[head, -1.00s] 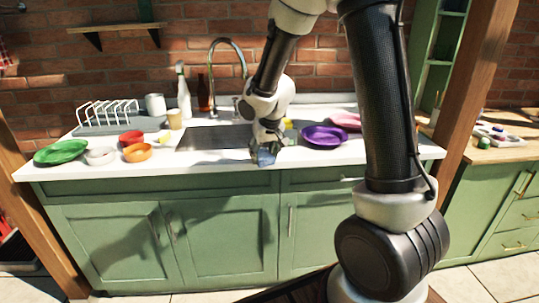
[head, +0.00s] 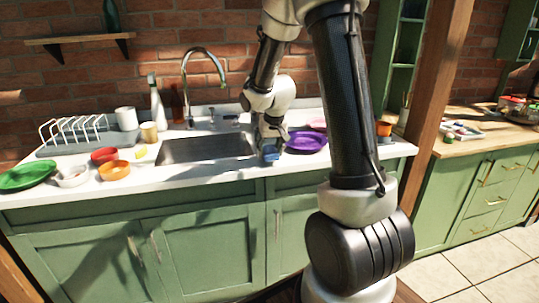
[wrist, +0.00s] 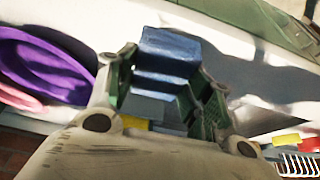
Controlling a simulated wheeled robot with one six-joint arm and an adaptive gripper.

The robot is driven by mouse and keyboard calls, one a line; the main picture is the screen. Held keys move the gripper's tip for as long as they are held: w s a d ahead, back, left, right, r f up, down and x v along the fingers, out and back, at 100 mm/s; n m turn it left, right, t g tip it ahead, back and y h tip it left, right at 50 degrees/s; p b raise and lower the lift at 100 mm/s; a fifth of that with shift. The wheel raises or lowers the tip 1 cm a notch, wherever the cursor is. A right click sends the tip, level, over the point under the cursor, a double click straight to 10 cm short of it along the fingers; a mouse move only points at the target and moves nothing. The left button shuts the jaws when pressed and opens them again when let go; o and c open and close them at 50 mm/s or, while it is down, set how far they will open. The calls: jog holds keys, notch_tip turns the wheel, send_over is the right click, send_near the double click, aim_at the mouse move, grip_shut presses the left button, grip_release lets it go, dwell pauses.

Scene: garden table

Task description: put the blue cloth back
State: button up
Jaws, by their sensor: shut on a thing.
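The blue cloth (head: 270,153) is in my gripper (head: 268,145), over the white counter at the right end of the sink. In the wrist view the folded blue cloth (wrist: 170,55) sits between the two fingers of my gripper (wrist: 168,85), which are shut on it. It sticks out past the fingertips above the white surface. I cannot tell whether its lower edge touches the counter.
A purple plate (head: 306,141) lies just right of my gripper, with a pink plate (head: 318,125) behind it. The sink (head: 205,150) is to the left. Further left are an orange bowl (head: 114,170), a red bowl (head: 104,155), a green plate (head: 25,177) and a dish rack (head: 75,135).

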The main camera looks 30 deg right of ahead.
jog(key=shift+f, duration=1.05)
jog(key=shift+f, duration=0.15)
jog(key=o, duration=1)
jog(key=shift+r, duration=0.35)
jog(key=v, duration=1.1)
jog(key=s+a+r+n, duration=0.1)
jog(key=s+a+r, duration=0.2)
jog(key=s, duration=1)
jog(key=s+a+r+n+y, duration=0.1)
jog(key=s+a+r+n, duration=0.1)
jog(key=s, duration=1.1)
notch_tip(320, 180, up, 3)
jog(key=shift+s+a+f, duration=0.2)
jog(key=shift+s+a, duration=0.05)
jog(key=shift+a, duration=0.25)
